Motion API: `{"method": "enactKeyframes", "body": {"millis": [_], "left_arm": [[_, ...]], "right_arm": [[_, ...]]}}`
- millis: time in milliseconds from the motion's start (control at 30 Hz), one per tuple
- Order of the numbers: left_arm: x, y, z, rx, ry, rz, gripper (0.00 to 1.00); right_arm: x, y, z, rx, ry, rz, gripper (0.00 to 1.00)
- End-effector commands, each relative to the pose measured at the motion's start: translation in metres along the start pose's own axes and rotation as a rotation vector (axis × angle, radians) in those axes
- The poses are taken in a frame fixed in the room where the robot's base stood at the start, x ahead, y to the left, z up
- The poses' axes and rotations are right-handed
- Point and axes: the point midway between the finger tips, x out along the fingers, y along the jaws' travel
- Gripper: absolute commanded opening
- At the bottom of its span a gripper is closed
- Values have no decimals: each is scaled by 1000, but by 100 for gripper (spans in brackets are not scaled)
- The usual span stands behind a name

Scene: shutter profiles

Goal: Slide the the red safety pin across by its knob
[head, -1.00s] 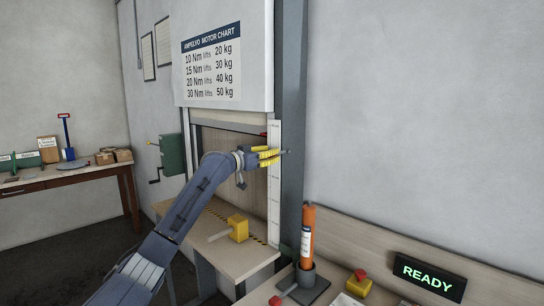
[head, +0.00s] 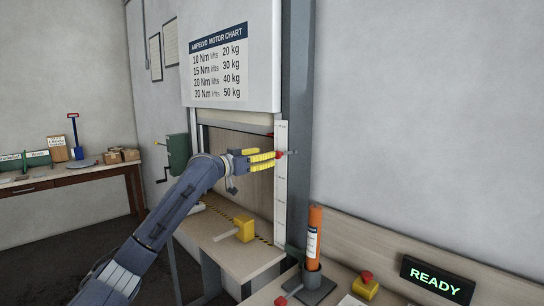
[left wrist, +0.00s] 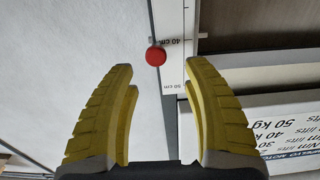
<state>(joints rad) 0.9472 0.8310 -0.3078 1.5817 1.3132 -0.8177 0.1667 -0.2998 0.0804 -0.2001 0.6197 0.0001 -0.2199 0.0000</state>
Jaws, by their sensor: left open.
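The red safety pin's round knob (left wrist: 156,55) shows in the left wrist view, beside the white centimetre scale, just ahead of and between my fingertips. My right gripper is out of view.
The white scale (head: 281,190) runs down beside the grey post (head: 298,120). Below are a yellow block with a handle (head: 243,229), an orange cylinder (head: 314,235) in a dark holder, a red-topped yellow button box (head: 366,286) and a READY display (head: 436,279).

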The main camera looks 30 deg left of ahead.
Motion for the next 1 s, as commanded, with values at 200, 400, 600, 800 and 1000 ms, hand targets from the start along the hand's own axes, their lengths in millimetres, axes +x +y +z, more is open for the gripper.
{"method": "enactKeyframes", "body": {"millis": [200, 400, 600, 800, 1000], "left_arm": [[-33, 0, 0, 3, 0, -1, 50], [-50, -1, 0, 1, 1, -1, 50], [-57, 0, 0, -1, 1, 0, 50], [-57, 0, -1, -1, 1, 0, 50], [-57, 0, -1, -1, 2, 0, 50]], "right_arm": [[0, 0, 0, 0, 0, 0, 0], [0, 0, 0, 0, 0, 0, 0], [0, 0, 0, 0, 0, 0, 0], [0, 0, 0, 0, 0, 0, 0], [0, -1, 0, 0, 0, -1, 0]]}}
